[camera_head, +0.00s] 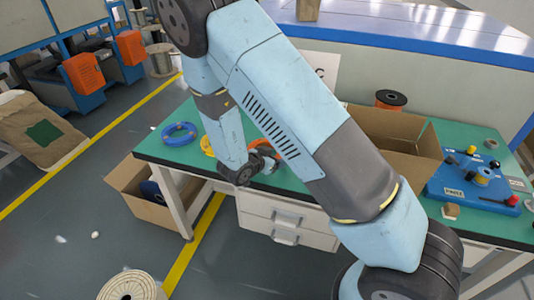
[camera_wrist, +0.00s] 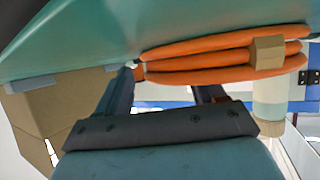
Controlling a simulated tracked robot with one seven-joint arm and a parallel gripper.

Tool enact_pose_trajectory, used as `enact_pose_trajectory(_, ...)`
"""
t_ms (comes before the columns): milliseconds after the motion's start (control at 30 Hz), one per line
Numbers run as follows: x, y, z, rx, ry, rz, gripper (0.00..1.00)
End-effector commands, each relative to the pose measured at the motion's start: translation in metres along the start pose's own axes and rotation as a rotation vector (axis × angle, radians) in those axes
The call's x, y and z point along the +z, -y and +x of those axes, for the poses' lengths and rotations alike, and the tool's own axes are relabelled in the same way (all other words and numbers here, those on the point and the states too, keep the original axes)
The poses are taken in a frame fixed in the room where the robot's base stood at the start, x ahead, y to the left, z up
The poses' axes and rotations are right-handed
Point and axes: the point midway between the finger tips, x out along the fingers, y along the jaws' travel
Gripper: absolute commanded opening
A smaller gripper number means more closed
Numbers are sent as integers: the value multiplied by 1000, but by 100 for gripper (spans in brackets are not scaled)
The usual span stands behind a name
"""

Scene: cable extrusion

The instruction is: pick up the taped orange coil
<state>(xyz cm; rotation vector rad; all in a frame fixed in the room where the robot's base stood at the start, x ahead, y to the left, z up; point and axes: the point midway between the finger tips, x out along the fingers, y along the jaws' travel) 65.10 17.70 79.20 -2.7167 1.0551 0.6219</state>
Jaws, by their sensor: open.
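The orange coil (camera_wrist: 200,60) lies in several stacked loops in the wrist view, with a tan tape band (camera_wrist: 268,53) around the loops toward the right. My gripper (camera_wrist: 168,84) is open, one dark finger at the coil's left end and the other at its lower edge near the middle. Nothing is clearly held between the fingers, and I cannot tell whether they touch the coil. In the head view, my arm hides most of the coil and the gripper over the green table (camera_head: 222,178).
A blue coil (camera_head: 180,133) and a yellow coil (camera_head: 206,146) lie on the table left of my arm. An open cardboard box (camera_head: 410,150) and a blue fixture (camera_head: 470,188) stand to the right. Another cardboard box (camera_head: 140,203) sits on the floor at left.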

Motion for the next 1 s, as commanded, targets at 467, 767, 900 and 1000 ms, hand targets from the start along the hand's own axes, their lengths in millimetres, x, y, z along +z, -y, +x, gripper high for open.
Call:
enact_pose_trajectory(467, 0, 0, 0, 1, 1, -1, 42)
enact_pose_trajectory(767, 1, -2, 0, 2, 2, -4, 13)
enact_pose_trajectory(900, 2, -2, 0, 3, 3, -5, 10)
enact_pose_trajectory(1000, 2, -2, 0, 3, 3, -5, 10)
